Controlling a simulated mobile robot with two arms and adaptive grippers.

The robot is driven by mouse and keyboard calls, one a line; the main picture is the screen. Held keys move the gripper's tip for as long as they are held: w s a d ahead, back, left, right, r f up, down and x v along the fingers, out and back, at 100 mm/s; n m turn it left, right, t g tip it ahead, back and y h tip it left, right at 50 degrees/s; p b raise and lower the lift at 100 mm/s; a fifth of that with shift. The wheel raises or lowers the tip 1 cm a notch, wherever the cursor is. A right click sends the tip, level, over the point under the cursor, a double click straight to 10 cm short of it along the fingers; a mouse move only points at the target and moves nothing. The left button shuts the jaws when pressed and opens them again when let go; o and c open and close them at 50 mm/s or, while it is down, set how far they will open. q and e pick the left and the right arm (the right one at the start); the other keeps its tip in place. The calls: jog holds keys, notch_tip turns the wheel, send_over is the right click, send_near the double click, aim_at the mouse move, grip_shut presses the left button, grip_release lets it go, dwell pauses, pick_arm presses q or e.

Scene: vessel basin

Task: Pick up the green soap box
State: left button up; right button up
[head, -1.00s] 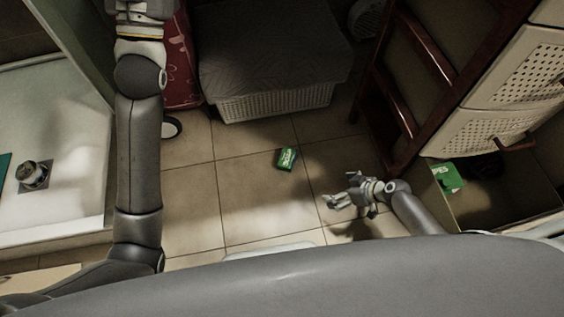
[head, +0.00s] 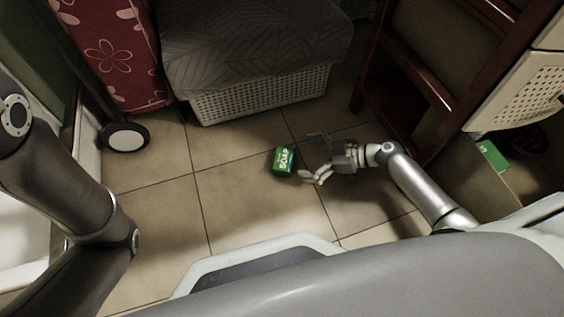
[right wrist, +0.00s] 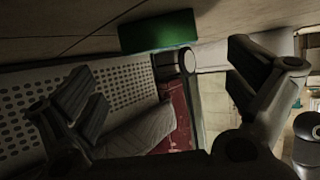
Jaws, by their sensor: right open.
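The green soap box (head: 284,160), with white "SOAP" lettering, lies on the tiled floor in the middle of the head view. My right gripper (head: 309,157) is just to the right of it, with its fingers spread and pointing toward the box. In the right wrist view the box (right wrist: 158,32) shows at the top, ahead of and between the two open fingers (right wrist: 165,85). Nothing is between the fingers. My left arm shows at the left of the head view, but its gripper is out of frame.
A white perforated basket (head: 262,98) with a dark cover stands behind the box. A red floral wheeled bag (head: 112,55) is at upper left. A dark wooden ladder-like frame (head: 425,80) and drawers (head: 518,90) stand right. Another green box (head: 491,155) lies near the drawers.

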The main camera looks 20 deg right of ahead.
aim_at(285, 159)
jog(key=b+x, duration=0.3)
jog(key=x, duration=0.3)
jog(key=shift+s+b, duration=0.1)
jog(key=shift+b, duration=0.25)
jog(key=shift+a, duration=0.25)
jog(key=c, duration=1.1)
jog(key=shift+r, duration=0.1)
